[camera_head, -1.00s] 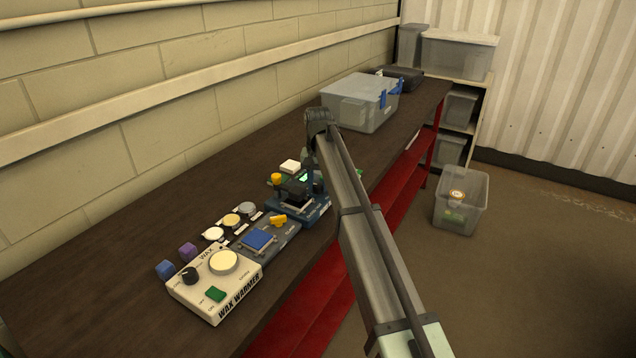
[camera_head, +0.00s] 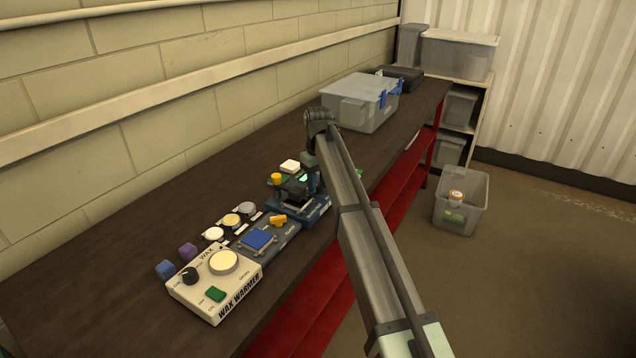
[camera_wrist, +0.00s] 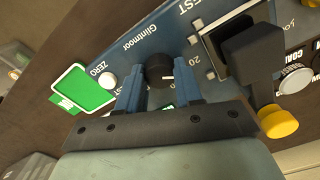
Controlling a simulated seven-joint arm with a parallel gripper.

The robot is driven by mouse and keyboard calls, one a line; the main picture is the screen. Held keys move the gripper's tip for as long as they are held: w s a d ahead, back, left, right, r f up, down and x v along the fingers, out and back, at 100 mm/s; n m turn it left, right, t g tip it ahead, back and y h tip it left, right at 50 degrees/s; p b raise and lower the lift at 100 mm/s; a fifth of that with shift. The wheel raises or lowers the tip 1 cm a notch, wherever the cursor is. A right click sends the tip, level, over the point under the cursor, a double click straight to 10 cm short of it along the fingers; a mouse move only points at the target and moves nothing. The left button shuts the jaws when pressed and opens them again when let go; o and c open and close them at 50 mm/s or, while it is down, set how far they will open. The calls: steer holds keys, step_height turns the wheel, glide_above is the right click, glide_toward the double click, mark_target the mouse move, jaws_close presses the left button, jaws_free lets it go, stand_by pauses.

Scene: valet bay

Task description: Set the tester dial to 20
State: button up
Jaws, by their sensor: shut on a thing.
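The tester is a blue unit (camera_head: 316,212) on the bench in the head view, partly hidden by my arm. My gripper (camera_wrist: 159,84) is shut on the dial, one blue finger on each side. The gripper is largely hidden in the head view.
A black lever-like part (camera_wrist: 250,55) and yellow knob (camera_wrist: 281,121) stand close to the gripper's right in the wrist view. The wax warmer (camera_head: 212,285) and several small knobs and blocks lie left along the bench. A grey bin (camera_head: 350,105) stands farther back.

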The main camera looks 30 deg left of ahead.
mark_target(319, 185)
stand_by(0.4)
steer(key=o, duration=1)
steer(key=shift+o, duration=0.2)
steer(key=shift+r, duration=0.1)
step_height(319, 185, up, 14)
steer(key=shift+f, duration=0.2)
steer(key=shift+d+f, duration=0.1)
